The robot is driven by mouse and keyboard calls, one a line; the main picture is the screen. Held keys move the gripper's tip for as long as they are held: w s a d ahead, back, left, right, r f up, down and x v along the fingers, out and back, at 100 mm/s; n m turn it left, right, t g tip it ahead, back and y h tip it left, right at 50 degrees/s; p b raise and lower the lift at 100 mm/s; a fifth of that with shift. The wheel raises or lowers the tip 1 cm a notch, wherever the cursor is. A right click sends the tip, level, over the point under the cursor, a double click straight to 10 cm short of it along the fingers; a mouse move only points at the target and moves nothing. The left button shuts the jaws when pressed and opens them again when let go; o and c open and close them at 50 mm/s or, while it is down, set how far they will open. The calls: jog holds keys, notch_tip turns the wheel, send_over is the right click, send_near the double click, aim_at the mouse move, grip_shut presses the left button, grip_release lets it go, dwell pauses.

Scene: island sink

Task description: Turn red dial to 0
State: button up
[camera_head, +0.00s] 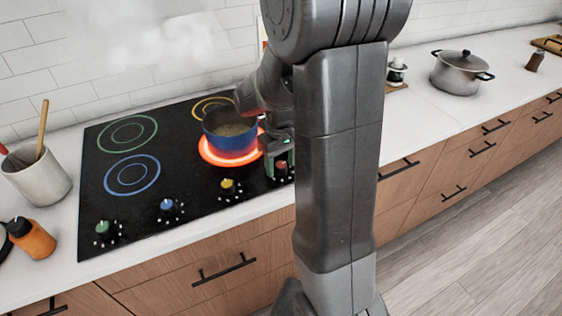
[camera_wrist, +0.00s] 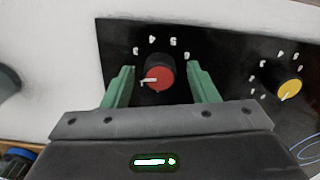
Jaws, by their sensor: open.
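The red dial (camera_wrist: 159,76) sits on the black cooktop in the wrist view, with a pale pointer line on its face toward the left. White numerals lie in an arc around it, too blurred to read surely. My gripper (camera_wrist: 157,80) is open, with one green finger on each side of the dial and a gap to it on both sides. In the head view the red dial (camera_head: 281,165) is small at the cooktop's front right, and my gripper (camera_head: 275,158) is beside it, partly hidden by my arm.
A blue pot (camera_head: 230,140) stands on a glowing red burner (camera_head: 204,152), close to my gripper. The yellow dial (camera_wrist: 289,90) is to the right in the wrist view. Blue (camera_head: 167,205) and green (camera_head: 103,228) dials line the front edge. Steam rises above the cooktop.

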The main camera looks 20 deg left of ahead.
jog(key=c, duration=1)
jog(key=shift+o, duration=0.2)
jog(key=n, duration=0.3)
jog(key=shift+n, duration=0.4)
jog(key=n, duration=0.3)
jog(key=shift+n, duration=0.4)
jog(key=n, duration=0.4)
jog(key=shift+n, duration=2.1)
